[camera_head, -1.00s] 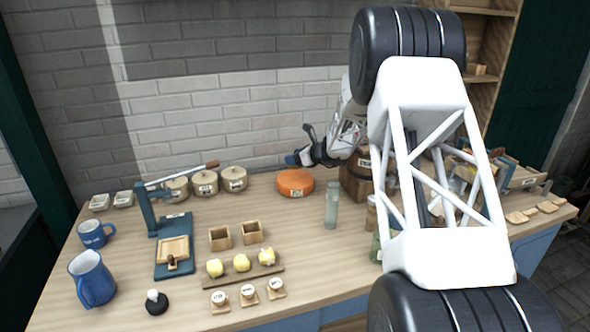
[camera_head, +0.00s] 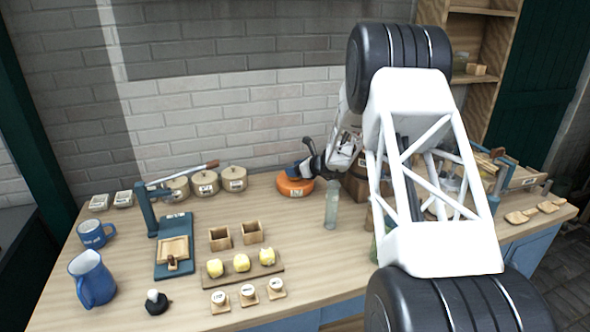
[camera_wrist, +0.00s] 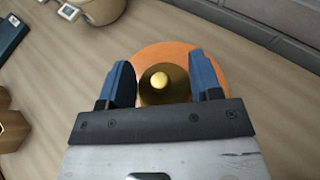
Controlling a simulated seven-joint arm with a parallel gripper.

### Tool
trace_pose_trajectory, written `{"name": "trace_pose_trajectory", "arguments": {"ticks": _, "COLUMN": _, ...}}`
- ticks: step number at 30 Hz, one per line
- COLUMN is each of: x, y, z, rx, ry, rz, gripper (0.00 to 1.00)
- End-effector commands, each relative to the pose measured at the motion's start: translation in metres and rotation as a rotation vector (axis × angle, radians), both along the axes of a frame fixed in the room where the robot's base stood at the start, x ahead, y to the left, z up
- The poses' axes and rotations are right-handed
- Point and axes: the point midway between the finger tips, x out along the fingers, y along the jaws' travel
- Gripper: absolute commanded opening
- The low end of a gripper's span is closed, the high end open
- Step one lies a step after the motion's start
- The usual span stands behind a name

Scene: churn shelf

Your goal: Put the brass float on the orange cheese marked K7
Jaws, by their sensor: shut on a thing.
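The orange cheese (camera_head: 297,191) lies on the table near the back wall, with a small white label on its front that is too small to read. It also shows in the wrist view (camera_wrist: 172,54), behind and below the fingers. My gripper (camera_head: 302,168) is over the cheese. In the wrist view, my gripper (camera_wrist: 164,88) has its two blue fingers on either side of the brass float (camera_wrist: 154,95), a dark round body with a bright knob on top. I cannot tell whether the float touches the cheese.
Several lidded pots (camera_head: 206,183) stand left of the cheese. A pale glass bottle (camera_head: 331,205) stands in front and to its right, and a wooden box (camera_head: 355,186) is close on the right.

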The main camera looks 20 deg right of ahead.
Motion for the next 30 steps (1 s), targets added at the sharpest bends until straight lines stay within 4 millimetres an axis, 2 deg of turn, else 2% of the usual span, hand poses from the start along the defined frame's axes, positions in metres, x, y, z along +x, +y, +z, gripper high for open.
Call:
{"name": "trace_pose_trajectory", "arguments": {"ticks": 3, "x": 0.0, "y": 0.0, "z": -0.003, "rx": 0.0, "ry": 0.0, "rz": 0.0, "gripper": 0.36}}
{"name": "trace_pose_trajectory", "arguments": {"ticks": 4, "x": 0.0, "y": 0.0, "z": -0.002, "rx": 0.0, "ry": 0.0, "rz": 0.0, "gripper": 0.63}}
{"name": "trace_pose_trajectory", "arguments": {"ticks": 8, "x": 0.0, "y": 0.0, "z": -0.002, "rx": 0.0, "ry": 0.0, "rz": 0.0, "gripper": 0.83}}
{"name": "trace_pose_trajectory", "arguments": {"ticks": 21, "x": -0.001, "y": -0.001, "z": 0.002, "rx": 0.001, "ry": 0.001, "rz": 0.0, "gripper": 0.84}}
{"name": "trace_pose_trajectory", "arguments": {"ticks": 30, "x": -0.022, "y": -0.019, "z": 0.013, "rx": 0.0, "ry": 0.0, "rz": -0.001, "gripper": 0.84}}
